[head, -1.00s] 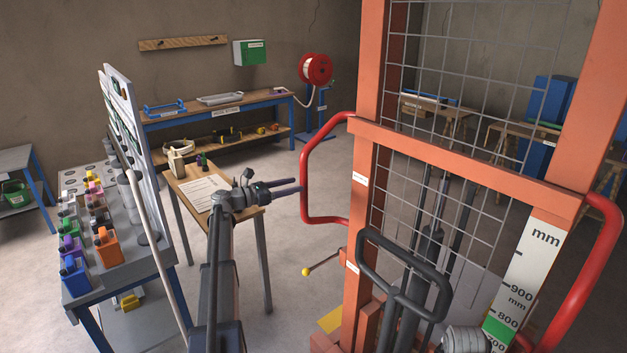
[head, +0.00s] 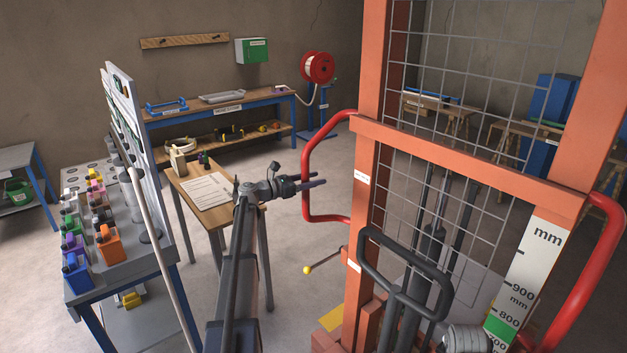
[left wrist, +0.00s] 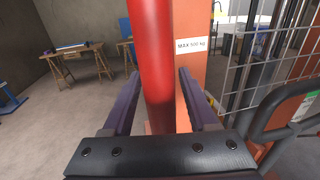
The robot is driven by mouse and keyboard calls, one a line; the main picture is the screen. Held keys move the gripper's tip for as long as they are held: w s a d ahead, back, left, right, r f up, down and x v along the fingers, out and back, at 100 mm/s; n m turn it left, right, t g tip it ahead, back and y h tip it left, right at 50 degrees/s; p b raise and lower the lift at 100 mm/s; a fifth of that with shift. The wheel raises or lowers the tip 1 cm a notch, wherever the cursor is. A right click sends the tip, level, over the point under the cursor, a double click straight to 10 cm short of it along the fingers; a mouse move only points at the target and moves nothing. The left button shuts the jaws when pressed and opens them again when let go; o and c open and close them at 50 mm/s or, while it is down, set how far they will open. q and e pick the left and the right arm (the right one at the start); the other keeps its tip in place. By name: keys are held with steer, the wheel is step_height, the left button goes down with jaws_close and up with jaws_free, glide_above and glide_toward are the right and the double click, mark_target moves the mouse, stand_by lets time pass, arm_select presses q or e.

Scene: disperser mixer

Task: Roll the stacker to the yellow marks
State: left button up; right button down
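The stacker (head: 463,162) is an orange-framed machine with a wire mesh panel, filling the right half of the head view. It has red bar handles on its left (head: 304,180) and right (head: 580,285) sides. My left gripper (head: 318,183) is at the left red handle. In the left wrist view the red handle (left wrist: 154,70) stands upright between the two open fingers (left wrist: 152,90), with a visible gap at least on the right. A yellow floor mark (head: 332,319) shows partly at the stacker's lower left. My right gripper is not in view.
A small wooden table (head: 222,213) with a paper sheet stands beside my left arm. A blue-legged bench (head: 92,268) with colored canisters stands at the left. A workbench (head: 215,112) and red hose reel (head: 318,67) are at the back. Floor between is clear.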

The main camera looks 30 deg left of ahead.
arm_select(q)
jaws_close()
stand_by(1.2)
